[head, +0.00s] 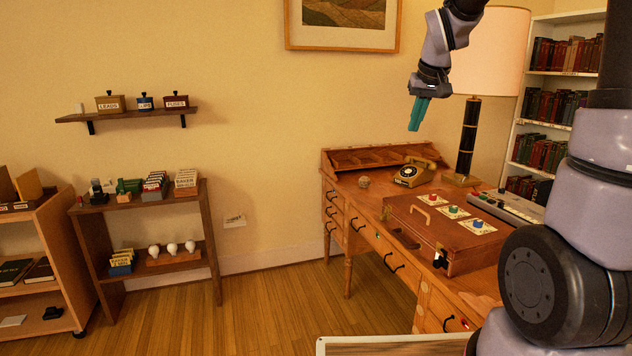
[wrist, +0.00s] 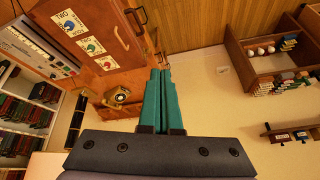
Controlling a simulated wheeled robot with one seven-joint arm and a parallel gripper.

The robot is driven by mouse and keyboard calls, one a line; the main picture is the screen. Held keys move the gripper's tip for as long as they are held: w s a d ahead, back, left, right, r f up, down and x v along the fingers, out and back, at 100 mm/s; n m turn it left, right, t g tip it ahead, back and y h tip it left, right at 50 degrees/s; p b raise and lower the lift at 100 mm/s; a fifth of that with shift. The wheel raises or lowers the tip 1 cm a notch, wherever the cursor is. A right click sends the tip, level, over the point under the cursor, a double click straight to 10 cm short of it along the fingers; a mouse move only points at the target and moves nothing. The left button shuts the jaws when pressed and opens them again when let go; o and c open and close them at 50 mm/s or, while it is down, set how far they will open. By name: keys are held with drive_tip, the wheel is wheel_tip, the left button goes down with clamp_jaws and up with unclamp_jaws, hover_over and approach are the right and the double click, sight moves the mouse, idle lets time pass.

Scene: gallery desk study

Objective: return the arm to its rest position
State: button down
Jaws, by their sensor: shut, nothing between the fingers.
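My gripper (head: 418,113) has teal fingers and hangs from my arm above the wooden desk (head: 372,205), in front of the wall and left of the lamp in the head view. In the wrist view the fingers (wrist: 160,100) lie side by side, shut, with nothing between them. The gripper is in free air, well above the desk top and apart from everything on it. My arm comes in from the right side of the head view.
A tall lamp (head: 488,55) stands just right of my gripper. A brown case (head: 430,240), a rotary telephone (head: 412,174) and a control panel (head: 508,207) are on the desk. A bookcase (head: 513,128) stands at right. A wall shelf (head: 128,115) and low shelves (head: 150,212) are left; floor between is clear.

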drive_tip(key=s+r+m+t, duration=0.1)
drive_tip(key=s+r, duration=0.1)
drive_tip(key=s, duration=1)
drive_tip(key=s+r+m+y, duration=0.1)
drive_tip(key=s+r+m, duration=0.1)
drive_tip(key=s, duration=1)
drive_tip(key=shift+s+r+t, duration=0.2)
drive_tip(key=shift+r+t, duration=0.05)
drive_tip(key=shift+t, duration=0.15)
